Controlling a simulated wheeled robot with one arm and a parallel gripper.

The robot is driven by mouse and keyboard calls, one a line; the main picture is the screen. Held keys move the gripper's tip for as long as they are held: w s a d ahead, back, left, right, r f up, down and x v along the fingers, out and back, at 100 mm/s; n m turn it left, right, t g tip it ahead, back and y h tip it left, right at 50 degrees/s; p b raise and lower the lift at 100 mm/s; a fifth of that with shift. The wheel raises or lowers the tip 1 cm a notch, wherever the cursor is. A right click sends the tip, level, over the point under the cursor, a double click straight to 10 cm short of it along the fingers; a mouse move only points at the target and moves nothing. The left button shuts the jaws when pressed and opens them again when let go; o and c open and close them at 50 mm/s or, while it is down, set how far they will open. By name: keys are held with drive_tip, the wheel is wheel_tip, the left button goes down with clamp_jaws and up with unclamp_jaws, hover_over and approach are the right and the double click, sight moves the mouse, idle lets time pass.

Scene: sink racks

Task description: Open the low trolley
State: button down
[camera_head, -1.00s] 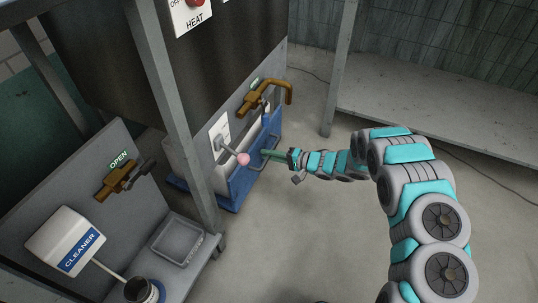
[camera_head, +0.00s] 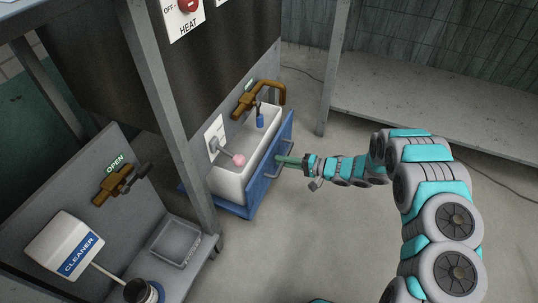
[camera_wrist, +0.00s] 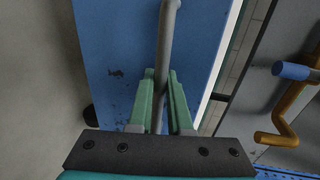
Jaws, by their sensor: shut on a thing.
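The low trolley is blue with a white basin (camera_head: 232,183) in it, low under the dark heater cabinet. Its blue front panel (camera_head: 267,172) carries a grey bar handle (camera_head: 283,163). The trolley stands partly out from under the cabinet, and much of the basin's open top shows. My gripper (camera_head: 288,161) is at the handle. In the wrist view, my green fingers (camera_wrist: 160,100) are shut on the grey bar (camera_wrist: 168,40), one on each side, in front of the scuffed blue panel (camera_wrist: 110,40).
A brass tap (camera_head: 258,98) and a lever with a pink knob (camera_head: 239,160) reach out above the basin. A grey post (camera_head: 165,110) stands left of the trolley. A cleaner box (camera_head: 65,245) is at lower left. Bare floor (camera_head: 300,240) lies in front.

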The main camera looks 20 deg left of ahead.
drive_tip(key=f+v, duration=0.2)
drive_tip(key=v, duration=1.1)
drive_tip(key=shift+d+f, duration=0.4)
drive_tip(key=shift+d, duration=0.2)
drive_tip(key=c, duration=0.9)
unclamp_jaws()
drive_tip(key=shift+o, duration=0.2)
drive_tip(key=v, duration=0.7)
drive_tip(key=shift+d, duration=0.4)
drive_tip(key=shift+w+r, duration=0.1)
